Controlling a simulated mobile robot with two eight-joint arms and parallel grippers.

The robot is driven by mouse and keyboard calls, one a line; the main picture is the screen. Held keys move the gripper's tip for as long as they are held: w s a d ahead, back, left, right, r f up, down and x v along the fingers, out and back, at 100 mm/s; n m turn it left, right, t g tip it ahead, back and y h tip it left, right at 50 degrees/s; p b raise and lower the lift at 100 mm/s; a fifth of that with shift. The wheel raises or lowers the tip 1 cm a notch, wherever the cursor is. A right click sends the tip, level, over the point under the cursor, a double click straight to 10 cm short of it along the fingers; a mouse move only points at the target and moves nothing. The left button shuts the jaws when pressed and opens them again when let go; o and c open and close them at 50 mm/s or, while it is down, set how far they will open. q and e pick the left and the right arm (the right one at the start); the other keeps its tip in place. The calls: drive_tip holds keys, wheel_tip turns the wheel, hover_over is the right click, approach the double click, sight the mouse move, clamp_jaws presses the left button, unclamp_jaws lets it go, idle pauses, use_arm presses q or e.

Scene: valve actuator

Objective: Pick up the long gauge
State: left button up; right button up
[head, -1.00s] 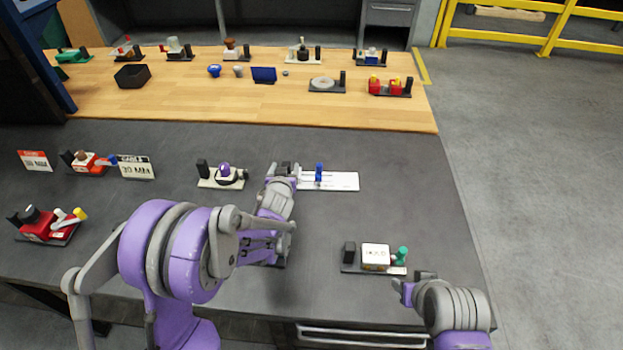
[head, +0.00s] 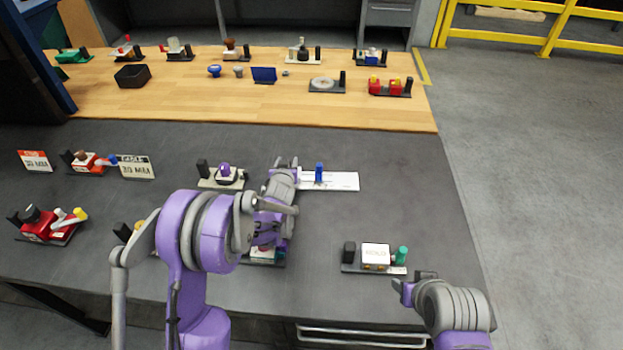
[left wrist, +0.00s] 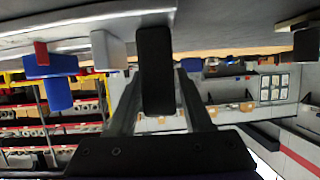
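The long gauge (head: 343,181) appears to be the long white plate with an upright blue piece (head: 319,172), lying on the dark table. My left gripper (head: 287,162) is at its left end. In the left wrist view, a black upright block (left wrist: 155,70) stands between the two grey fingers of my left gripper (left wrist: 157,85). The fingers look apart, with a narrow gap on the right of the block. A blue cylinder (left wrist: 58,93) and a white block (left wrist: 108,50) show to the left. My right gripper (head: 413,282) is at the front right; its finger opening is unclear.
A white box device (head: 375,252) with a green knob stands beside my right gripper. A device with a purple knob (head: 223,175) is left of my left gripper. Red devices (head: 45,225) stand farther left. Small devices line the wooden board (head: 200,105) behind. Table right of the gauge is clear.

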use_arm(q)
clamp_jaws()
idle(1.1)
